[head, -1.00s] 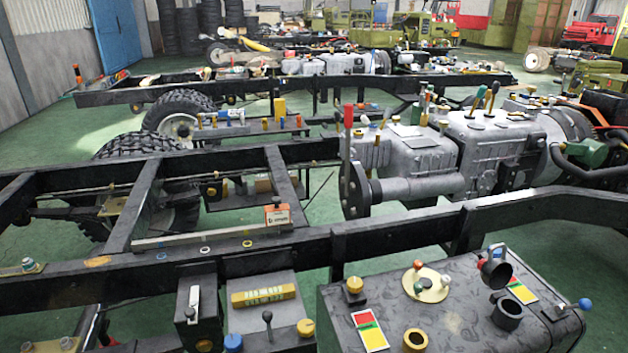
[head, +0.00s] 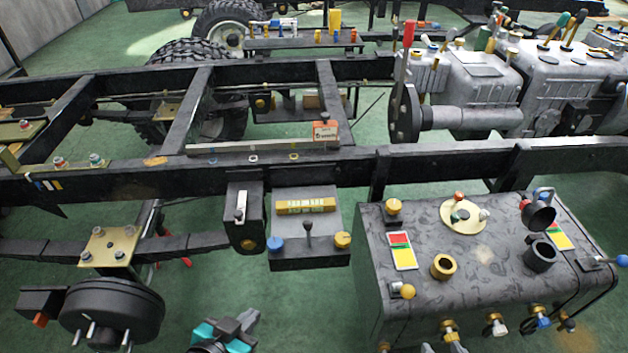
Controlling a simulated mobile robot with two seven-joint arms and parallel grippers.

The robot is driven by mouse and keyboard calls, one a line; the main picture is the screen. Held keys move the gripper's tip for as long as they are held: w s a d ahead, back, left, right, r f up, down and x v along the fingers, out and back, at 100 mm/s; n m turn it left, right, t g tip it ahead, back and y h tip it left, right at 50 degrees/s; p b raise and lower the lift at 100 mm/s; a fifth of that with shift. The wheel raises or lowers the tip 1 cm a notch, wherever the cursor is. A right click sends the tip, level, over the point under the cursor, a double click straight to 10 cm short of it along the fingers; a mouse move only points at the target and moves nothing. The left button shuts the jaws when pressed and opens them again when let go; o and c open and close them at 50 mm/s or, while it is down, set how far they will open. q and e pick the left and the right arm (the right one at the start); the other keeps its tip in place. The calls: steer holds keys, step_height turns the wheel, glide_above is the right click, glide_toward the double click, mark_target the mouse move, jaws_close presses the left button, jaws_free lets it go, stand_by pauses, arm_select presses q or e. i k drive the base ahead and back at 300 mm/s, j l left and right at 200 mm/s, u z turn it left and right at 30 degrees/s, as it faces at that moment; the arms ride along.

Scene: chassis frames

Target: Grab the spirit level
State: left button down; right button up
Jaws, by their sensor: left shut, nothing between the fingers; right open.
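A yellow bar with pale greenish windows (head: 306,206), which looks like the spirit level, lies on a grey plate (head: 300,230) just in front of the near frame rail. Nothing covers it. My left gripper (head: 246,321), dark with turquoise parts, is at the bottom edge, nearer to me and to the left of the bar. It is shut and empty, well apart from the bar. What seem to be the tips of my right gripper (head: 440,347) just show at the bottom edge, apart and empty, before the dark tank; most of it is cut off.
The dark tank (head: 470,250) with fittings fills the right. Green floor shows between.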

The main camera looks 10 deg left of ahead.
mark_target(319, 205)
steer(key=i+j+u, duration=0.15)
steer(key=u, duration=0.2)
steer(key=i+j+u, duration=0.15)
steer(key=u, duration=0.15)
steer(key=i+u, duration=0.15)
steer(key=u, duration=0.2)
